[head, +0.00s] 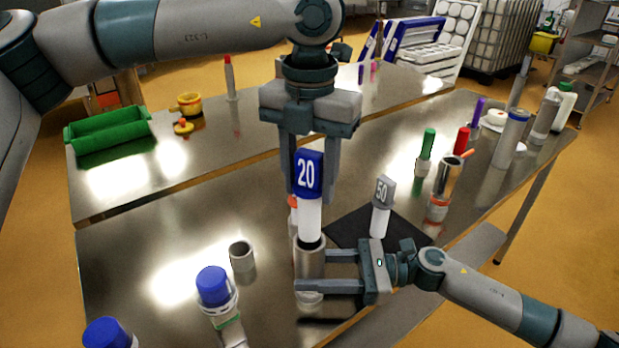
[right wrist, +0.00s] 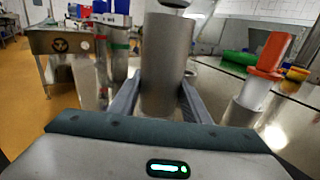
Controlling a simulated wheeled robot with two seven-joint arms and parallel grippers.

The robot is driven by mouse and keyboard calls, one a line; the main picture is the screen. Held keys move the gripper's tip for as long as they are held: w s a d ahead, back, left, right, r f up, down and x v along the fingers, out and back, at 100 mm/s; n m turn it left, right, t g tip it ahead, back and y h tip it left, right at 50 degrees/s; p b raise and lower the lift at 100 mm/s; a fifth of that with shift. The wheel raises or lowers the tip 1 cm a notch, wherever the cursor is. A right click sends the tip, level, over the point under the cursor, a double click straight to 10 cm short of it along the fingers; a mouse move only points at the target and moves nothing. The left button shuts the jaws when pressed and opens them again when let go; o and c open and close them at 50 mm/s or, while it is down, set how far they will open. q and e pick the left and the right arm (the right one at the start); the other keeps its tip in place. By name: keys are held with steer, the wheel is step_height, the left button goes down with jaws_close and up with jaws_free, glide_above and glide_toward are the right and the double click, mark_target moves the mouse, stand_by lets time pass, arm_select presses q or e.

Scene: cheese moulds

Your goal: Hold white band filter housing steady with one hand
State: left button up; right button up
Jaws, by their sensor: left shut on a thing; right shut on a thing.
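A grey metal cylinder (head: 311,262) stands upright on the table, with a pale band low on it; I take it as the white band filter housing. My right gripper (head: 313,272) is shut around it from the right. The right wrist view shows the housing (right wrist: 166,65) between both fingers. My left gripper (head: 308,192) is shut on a white cartridge with a blue cap marked 20 (head: 308,172), upright above the housing. The cartridge's lower end is at the housing's mouth; in the wrist view its end (right wrist: 176,4) shows over the rim. I cannot tell whether they touch.
A grey-capped piece marked 50 (head: 382,205) stands on a dark mat (head: 345,228). A short grey cup (head: 242,256) and blue-capped cylinder (head: 214,288) stand left. Several coloured cylinders stand right. A green trough (head: 108,130) lies on the back table.

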mark_target(309, 227)
arm_select(q)
steer(key=shift+f, duration=5.05)
steer(key=o, duration=1.1)
steer(key=shift+o, duration=0.2)
step_height(309, 227, up, 12)
steer(key=shift+f, duration=0.1)
stand_by(0.7)
arm_select(e)
steer(key=o, duration=1.4)
steer(key=shift+c, duration=0.2)
